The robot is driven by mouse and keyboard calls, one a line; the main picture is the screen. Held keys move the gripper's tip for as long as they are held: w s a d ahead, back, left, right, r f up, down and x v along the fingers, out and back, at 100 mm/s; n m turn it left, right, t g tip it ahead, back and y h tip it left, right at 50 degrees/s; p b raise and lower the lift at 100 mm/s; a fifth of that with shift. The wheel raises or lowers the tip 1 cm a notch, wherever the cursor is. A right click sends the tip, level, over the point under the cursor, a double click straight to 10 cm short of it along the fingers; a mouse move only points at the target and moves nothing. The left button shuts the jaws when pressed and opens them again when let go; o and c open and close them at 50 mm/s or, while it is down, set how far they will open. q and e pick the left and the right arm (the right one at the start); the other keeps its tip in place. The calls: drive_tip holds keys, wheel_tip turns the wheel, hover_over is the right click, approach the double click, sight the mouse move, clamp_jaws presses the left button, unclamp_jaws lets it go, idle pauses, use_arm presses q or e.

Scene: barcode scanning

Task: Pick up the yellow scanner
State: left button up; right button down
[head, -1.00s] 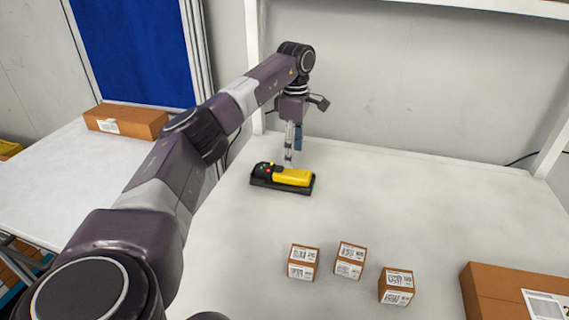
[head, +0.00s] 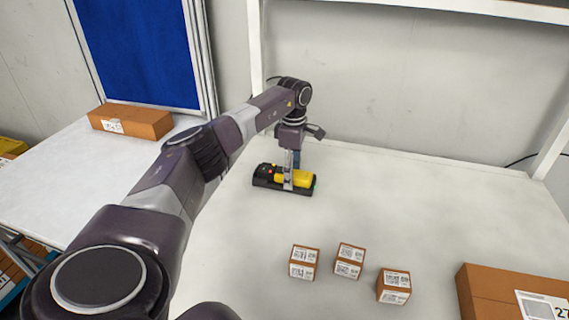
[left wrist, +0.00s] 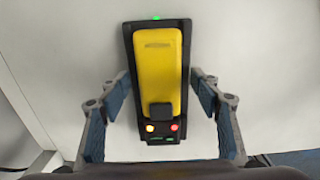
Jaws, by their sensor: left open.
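The yellow scanner (head: 303,178) lies in its black cradle (head: 263,181) near the back of the white table. In the left wrist view the scanner (left wrist: 158,75) sits upright in the picture, with a green light above it and a white and a red light on the cradle (left wrist: 160,143) below it. My left gripper (head: 288,185) points down at the scanner in the head view. In the left wrist view its blue-padded fingers (left wrist: 160,92) are spread, one on each side of the scanner and cradle, with gaps between. My right gripper is not in view.
Three small labelled boxes stand at the front middle: a left one (head: 303,262), a middle one (head: 348,260) and a right one (head: 394,286). A larger carton (head: 490,295) is at the front right. Another carton (head: 130,121) sits on the left table. The right back of the table is clear.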

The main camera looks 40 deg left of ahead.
use_arm(q)
drive_tip(key=c, duration=1.5)
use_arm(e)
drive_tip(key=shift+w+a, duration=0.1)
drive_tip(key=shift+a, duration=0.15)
use_arm(q)
drive_tip(key=shift+o, duration=0.2)
